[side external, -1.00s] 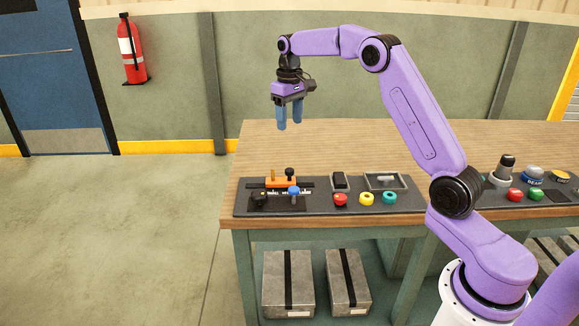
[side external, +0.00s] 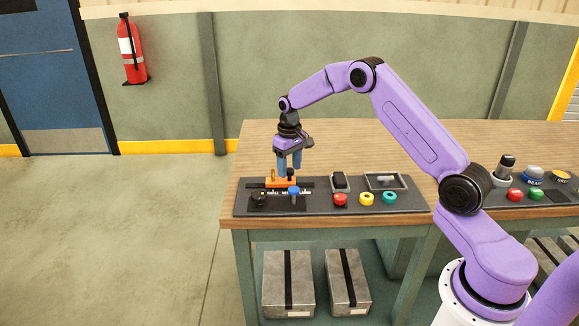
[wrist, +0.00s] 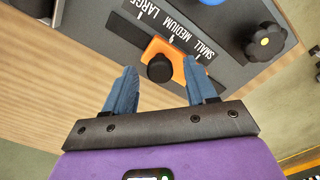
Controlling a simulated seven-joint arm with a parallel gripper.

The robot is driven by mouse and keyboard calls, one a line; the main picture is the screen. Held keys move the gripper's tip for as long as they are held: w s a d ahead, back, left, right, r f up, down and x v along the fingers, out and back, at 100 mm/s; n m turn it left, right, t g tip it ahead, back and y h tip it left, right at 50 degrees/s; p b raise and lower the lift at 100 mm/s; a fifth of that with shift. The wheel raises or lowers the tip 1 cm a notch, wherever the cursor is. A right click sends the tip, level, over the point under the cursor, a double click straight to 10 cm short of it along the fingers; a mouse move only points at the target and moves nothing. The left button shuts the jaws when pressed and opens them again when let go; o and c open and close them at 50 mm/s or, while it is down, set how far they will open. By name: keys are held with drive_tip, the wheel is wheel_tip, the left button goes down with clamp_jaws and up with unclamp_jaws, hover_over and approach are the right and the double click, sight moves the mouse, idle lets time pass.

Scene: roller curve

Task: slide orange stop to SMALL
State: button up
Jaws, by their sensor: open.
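The orange stop (side external: 279,184) sits on a slide rail on the dark panel. In the wrist view the orange stop (wrist: 178,55) carries a round black knob (wrist: 160,68) and lies beside the scale strip (wrist: 170,30) marked LARGE, MEDIUM and SMALL. It is nearest the MEDIUM word; SMALL is to its right. My gripper (side external: 289,171) is low over the stop, pointing down. In the wrist view my gripper's (wrist: 157,73) two blue fingers are spread, one on each side of the black knob, with gaps visible. Whether they reach the knob's height is unclear.
A blue knob (side external: 294,190) and a black star knob (wrist: 265,42) are close to the rail. Further right on the panel are a rocker switch (side external: 340,180), and red (side external: 340,199), yellow (side external: 367,198) and teal (side external: 389,198) buttons. The table behind the panel is clear.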

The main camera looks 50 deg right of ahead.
sight(271, 180)
drive_tip(key=shift+f, duration=0.2)
clamp_jaws()
drive_tip(key=shift+w+a+r, duration=0.1)
drive_tip(key=shift+w+a, duration=1.9)
drive_tip(key=shift+c, duration=0.2)
unclamp_jaws()
drive_tip(key=shift+a, duration=0.1)
drive_tip(key=shift+o, duration=0.2)
